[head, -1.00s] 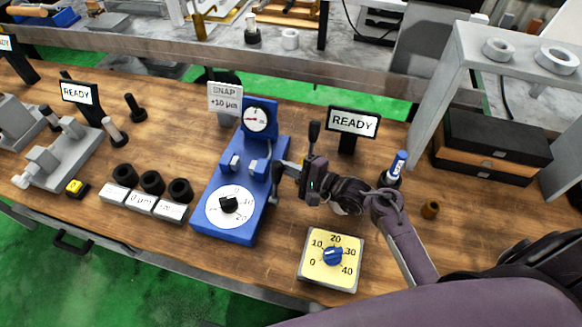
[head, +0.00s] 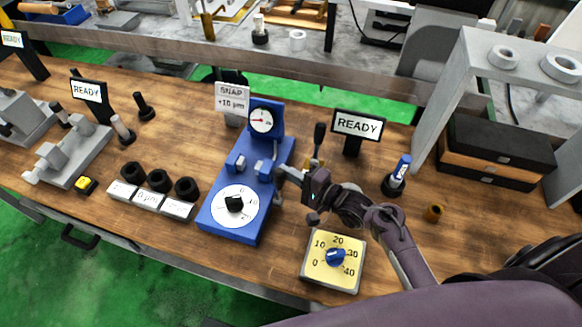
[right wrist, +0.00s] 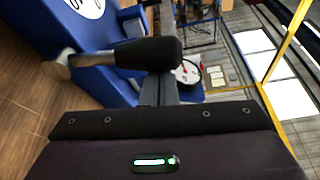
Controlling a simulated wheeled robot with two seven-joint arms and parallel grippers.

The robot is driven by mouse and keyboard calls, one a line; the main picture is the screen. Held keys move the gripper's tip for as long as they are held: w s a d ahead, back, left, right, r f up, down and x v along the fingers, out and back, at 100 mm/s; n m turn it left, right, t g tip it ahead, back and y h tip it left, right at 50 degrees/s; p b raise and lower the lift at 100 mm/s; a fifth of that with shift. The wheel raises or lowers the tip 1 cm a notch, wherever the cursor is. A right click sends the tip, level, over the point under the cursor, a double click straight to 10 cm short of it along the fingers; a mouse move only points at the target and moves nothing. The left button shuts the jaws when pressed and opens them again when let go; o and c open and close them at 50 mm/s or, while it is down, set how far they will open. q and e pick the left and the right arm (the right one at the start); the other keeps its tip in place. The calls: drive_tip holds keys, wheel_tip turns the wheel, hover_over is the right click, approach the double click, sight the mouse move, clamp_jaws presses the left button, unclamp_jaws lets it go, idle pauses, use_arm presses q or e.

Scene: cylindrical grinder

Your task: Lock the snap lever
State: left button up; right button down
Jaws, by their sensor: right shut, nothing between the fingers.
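The blue snap gauge (head: 238,190) stands on the bench, with a small round dial (head: 262,120) on its upright and a white numbered dial with a black knob (head: 235,204) at its front. A lever with a black grip and metal stem (right wrist: 150,53) shows large in the right wrist view, beside the blue body. In the head view my right gripper (head: 283,173) is at the gauge's right side and hides much of that area. It is shut and empty, its fingers close to the lever; I cannot tell if they touch. My left gripper is not in view.
A yellow dial box (head: 334,262) lies in front of my right forearm. A black-handled tool (head: 319,136) and a READY sign (head: 357,126) stand behind the gripper. A blue-capped marker (head: 401,168) stands to the right. Black rings (head: 159,180) lie left of the gauge.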

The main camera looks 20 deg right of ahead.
drive_tip(key=s+n, duration=0.1)
drive_tip(key=s+a+n, duration=0.1)
drive_tip(key=s+a+n+t+y, duration=0.1)
drive_tip(key=n, duration=0.1)
drive_tip(key=shift+s+a+r, duration=0.1)
drive_tip(key=shift+s+r, duration=0.05)
drive_tip(key=shift+r, duration=0.2)
drive_tip(key=shift+s+a+f+p, duration=0.2)
drive_tip(key=shift+s+a+p, duration=0.5)
drive_tip(key=shift+s+p, duration=0.25)
drive_tip(key=shift+s+f, duration=0.1)
drive_tip(key=b, duration=0.2)
approach(277, 180)
drive_tip(key=shift+s+a+f, duration=0.25)
drive_tip(key=shift+s+a, duration=0.4)
drive_tip(key=shift+s, duration=0.3)
